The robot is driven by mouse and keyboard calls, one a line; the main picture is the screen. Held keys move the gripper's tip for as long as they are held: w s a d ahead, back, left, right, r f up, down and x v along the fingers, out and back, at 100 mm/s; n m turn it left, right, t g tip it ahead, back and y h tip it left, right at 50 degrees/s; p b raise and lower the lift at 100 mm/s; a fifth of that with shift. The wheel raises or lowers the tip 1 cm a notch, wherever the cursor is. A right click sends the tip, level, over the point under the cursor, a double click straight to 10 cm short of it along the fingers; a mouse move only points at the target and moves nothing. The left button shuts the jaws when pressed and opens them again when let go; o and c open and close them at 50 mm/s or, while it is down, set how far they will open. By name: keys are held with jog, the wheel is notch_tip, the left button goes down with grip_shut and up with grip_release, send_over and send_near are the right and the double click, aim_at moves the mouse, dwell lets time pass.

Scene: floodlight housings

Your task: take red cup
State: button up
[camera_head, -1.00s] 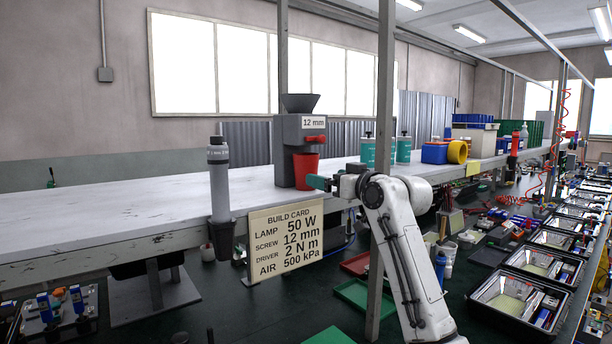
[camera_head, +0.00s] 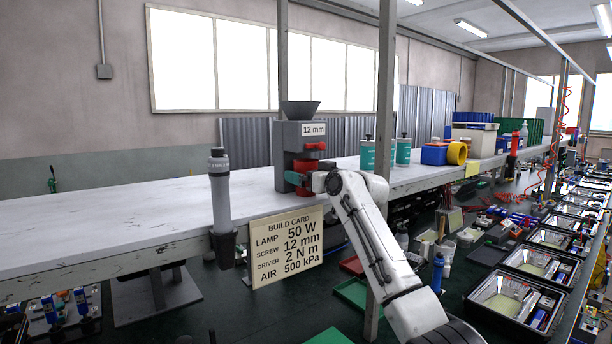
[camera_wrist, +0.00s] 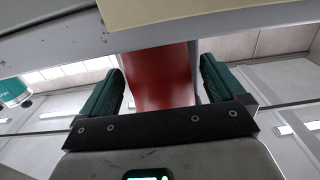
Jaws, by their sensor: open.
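The red cup (camera_head: 305,164) stands at the dispenser (camera_head: 290,140) labelled 12 mm, under its red knob (camera_head: 316,147). In the head view much of the cup is hidden behind my gripper (camera_head: 296,180). In the wrist view the red cup (camera_wrist: 160,80) fills the space between the two green fingers of my gripper (camera_wrist: 160,72). The fingers stand apart, one on each side of it. A gap shows beside the cup, so they do not appear closed on it.
A build card (camera_head: 287,247) hangs on the bench front below my gripper. A grey driver (camera_head: 220,190) stands in a holder at the bench edge on the left. A post (camera_head: 384,100) rises near my arm. Teal bottles (camera_head: 367,154) stand right of the dispenser.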

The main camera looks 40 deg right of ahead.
jog(key=shift+w, duration=0.4)
jog(key=c, duration=1.1)
jog(key=shift+s+r+b, duration=0.1)
jog(key=shift+r+b, duration=0.35)
jog(key=shift+r, duration=0.25)
jog(key=s+b, duration=0.1)
jog(key=s, duration=0.5)
jog(key=s+b, duration=0.1)
jog(key=s, duration=0.5)
jog(key=s+b, duration=0.2)
jog(key=s, duration=0.3)
jog(key=shift+s+d+r, duration=0.2)
jog(key=shift+s+d, duration=0.15)
jog(key=shift+s, duration=0.05)
